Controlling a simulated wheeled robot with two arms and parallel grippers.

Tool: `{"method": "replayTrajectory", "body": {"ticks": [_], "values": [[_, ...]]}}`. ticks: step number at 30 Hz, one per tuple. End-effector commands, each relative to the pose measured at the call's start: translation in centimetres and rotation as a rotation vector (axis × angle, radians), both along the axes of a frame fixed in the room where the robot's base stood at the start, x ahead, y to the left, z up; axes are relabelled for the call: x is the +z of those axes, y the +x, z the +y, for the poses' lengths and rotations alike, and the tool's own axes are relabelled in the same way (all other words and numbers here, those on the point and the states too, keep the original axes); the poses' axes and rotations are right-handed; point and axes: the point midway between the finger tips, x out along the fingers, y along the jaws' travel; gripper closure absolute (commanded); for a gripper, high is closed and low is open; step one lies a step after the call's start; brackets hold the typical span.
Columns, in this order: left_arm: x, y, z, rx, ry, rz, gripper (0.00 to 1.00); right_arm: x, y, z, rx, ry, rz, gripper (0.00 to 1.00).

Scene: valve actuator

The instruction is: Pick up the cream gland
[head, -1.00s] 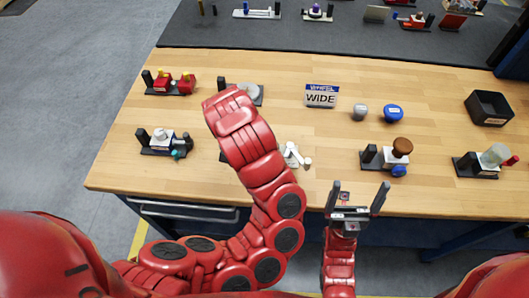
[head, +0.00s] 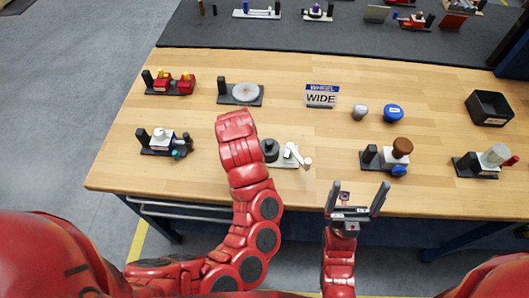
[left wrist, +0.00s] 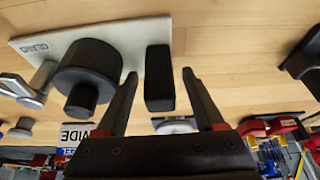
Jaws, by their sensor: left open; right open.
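A cream plate (left wrist: 35,42) with lettering that looks like "GLAND" carries a dark stepped cylinder (left wrist: 88,68), a pale metal lever (left wrist: 35,85) and a black upright block (left wrist: 159,78). In the head view this dark cylinder (head: 270,150) and lever (head: 296,156) show just right of my left arm, which hides the rest. My left gripper (left wrist: 160,73) is open in the left wrist view. The block appears between its fingertips, with no visible contact; the depth gap is unclear. My right gripper (head: 359,190) is open and empty at the table's front edge.
Several fixtures stand around: a grey disc (head: 246,92), a red one (head: 180,86), a teal-knobbed one (head: 165,144), a brown-knobbed one (head: 401,147) and a pale cylinder (head: 496,155). A WIDE sign (head: 321,96) and black bin (head: 488,108) stand farther back.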

Motion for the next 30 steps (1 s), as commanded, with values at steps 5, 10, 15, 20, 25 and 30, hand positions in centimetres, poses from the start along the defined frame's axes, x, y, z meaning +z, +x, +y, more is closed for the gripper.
{"method": "replayTrajectory", "body": {"ticks": [5, 10, 15, 20, 25, 30], "values": [[-0.06, 0.04, 0.03, 0.001, 0.0, -0.001, 0.3, 0.01, 0.0, 0.0, 0.0, 0.0, 0.0, 0.0], [-0.07, 0.02, 0.03, 0.001, 0.0, 0.0, 0.53, 0.01, 0.0, 0.0, 0.0, 0.0, 0.0, 0.0], [-0.06, 0.0, 0.03, 0.0, 0.001, 0.0, 0.84, 0.0, 0.0, 0.0, 0.0, 0.0, 0.0, 0.0], [-0.07, -0.01, 0.03, 0.0, 0.001, 0.0, 1.0, 0.0, 0.0, 0.0, 0.0, 0.0, 0.0, 0.0], [-0.07, -0.01, 0.03, 0.0, 0.0, 0.001, 1.0, 0.01, 0.0, 0.0, 0.0, 0.0, 0.0, 0.0], [-0.07, -0.01, 0.03, 0.0, 0.0, 0.001, 1.0, 0.0, 0.0, 0.0, 0.0, 0.0, 0.0, 0.0]]}}
